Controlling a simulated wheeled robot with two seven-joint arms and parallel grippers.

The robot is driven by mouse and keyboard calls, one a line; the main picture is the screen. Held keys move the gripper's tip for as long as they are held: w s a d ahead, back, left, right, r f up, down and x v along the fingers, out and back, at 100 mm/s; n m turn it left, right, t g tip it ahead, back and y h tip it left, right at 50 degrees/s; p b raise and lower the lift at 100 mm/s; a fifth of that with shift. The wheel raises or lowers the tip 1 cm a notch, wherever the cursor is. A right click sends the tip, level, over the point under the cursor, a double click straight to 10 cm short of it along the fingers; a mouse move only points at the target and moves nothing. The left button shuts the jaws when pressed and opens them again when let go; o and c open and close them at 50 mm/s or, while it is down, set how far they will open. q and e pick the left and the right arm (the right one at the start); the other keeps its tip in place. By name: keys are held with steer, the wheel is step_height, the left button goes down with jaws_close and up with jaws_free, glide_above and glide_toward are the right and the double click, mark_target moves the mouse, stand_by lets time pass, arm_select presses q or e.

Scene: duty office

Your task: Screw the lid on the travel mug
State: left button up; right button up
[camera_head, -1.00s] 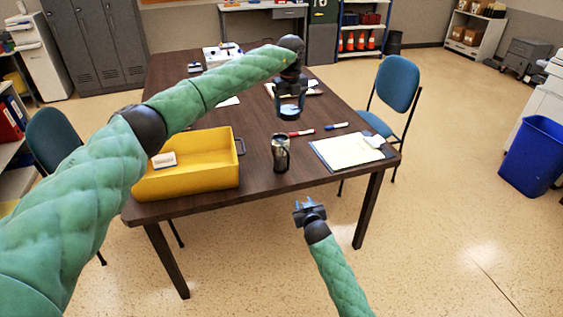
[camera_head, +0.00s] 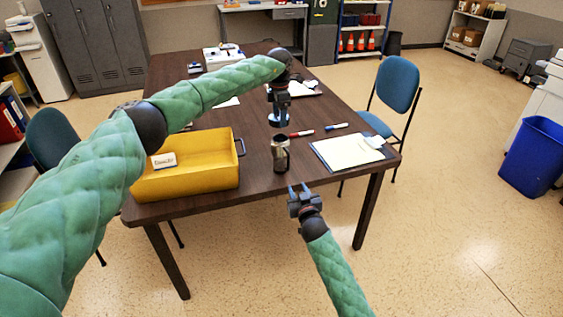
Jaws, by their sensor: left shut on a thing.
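The travel mug (camera_head: 280,155) stands upright and open-topped near the front edge of the dark table, a metallic and dark cup. My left gripper (camera_head: 279,106) is above the mug, pointing down, and is shut on the lid (camera_head: 279,121), a small dark, bluish-lit round piece. A gap shows between the lid and the mug's rim in the picture. My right gripper (camera_head: 299,190) is open and empty, just in front of the table edge and below the mug in the picture, its fingers pointing toward the table.
A yellow bin (camera_head: 212,178) holding a small white labelled item stands left of the mug. Right of it lie a clipboard with paper (camera_head: 345,151), a red marker (camera_head: 301,134) and a blue marker (camera_head: 336,127). A blue chair (camera_head: 397,84) stands at the table's right side.

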mark_target(288, 168)
arm_select(q)
steer(key=m, duration=0.3)
steer(key=shift+d, duration=0.1)
steer(key=m, duration=0.4)
steer(key=shift+w, duration=0.1)
arm_select(e)
steer(key=shift+a+r+m, duration=0.15)
steer(key=shift+r+m, duration=0.15)
steer(key=shift+r, duration=0.05)
arm_select(q)
steer(key=shift+d, duration=0.1)
arm_select(e)
steer(key=shift+r+x, duration=0.15)
steer(key=shift+x, duration=2.8)
steer(key=shift+r+x, duration=0.1)
steer(key=shift+x, duration=2.9)
steer(key=shift+a, duration=0.1)
jaws_close()
